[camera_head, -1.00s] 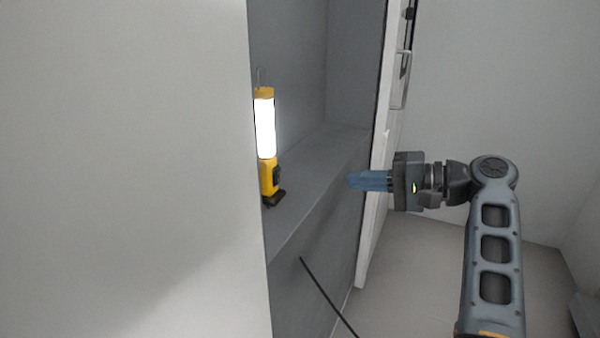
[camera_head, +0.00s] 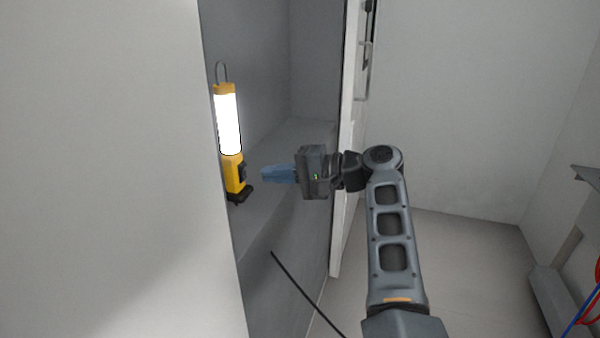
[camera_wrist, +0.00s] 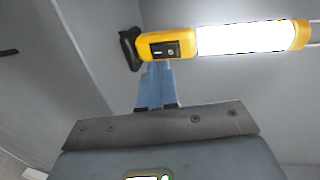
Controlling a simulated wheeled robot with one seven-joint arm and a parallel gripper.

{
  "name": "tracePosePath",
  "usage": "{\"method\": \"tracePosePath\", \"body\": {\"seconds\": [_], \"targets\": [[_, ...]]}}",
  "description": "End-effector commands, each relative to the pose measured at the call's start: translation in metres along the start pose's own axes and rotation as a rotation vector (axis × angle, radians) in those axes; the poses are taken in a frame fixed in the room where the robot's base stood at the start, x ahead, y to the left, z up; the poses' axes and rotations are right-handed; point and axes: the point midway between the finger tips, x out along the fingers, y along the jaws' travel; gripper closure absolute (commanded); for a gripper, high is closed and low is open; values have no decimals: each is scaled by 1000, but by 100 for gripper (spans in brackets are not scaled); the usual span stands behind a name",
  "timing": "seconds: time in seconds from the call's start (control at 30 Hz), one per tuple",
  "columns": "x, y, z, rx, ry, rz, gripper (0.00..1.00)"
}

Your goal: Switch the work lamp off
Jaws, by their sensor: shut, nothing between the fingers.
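The work lamp (camera_head: 229,125) stands upright on a grey ledge in the head view. It has a yellow body, a black foot, a hook on top and a bright white, lit tube. In the wrist view the lamp (camera_wrist: 245,38) lies across the top, with a dark switch panel (camera_wrist: 164,50) on its yellow base facing me. My gripper (camera_head: 264,173) is shut and empty, its blue fingers pointing left at the lamp's base, a short gap from it in the head view. In the wrist view my gripper's fingertips (camera_wrist: 157,68) appear just below the switch panel; contact cannot be told.
A large pale panel (camera_head: 110,150) fills the left and borders the recess by the lamp. The grey ledge (camera_head: 290,150) is otherwise clear. A white door edge (camera_head: 348,130) stands behind my arm. A black rod (camera_head: 300,290) slants below the ledge.

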Motion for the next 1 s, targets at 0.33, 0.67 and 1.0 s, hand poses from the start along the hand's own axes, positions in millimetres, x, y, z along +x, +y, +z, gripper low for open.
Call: {"method": "tracePosePath", "body": {"seconds": [0.33, 0.67, 1.0], "targets": [[29, -11, 0, -1, 1, -1, 100], [30, -11, 0, -1, 1, -1, 100], [35, -14, 0, 0, 0, 52, 100]]}}
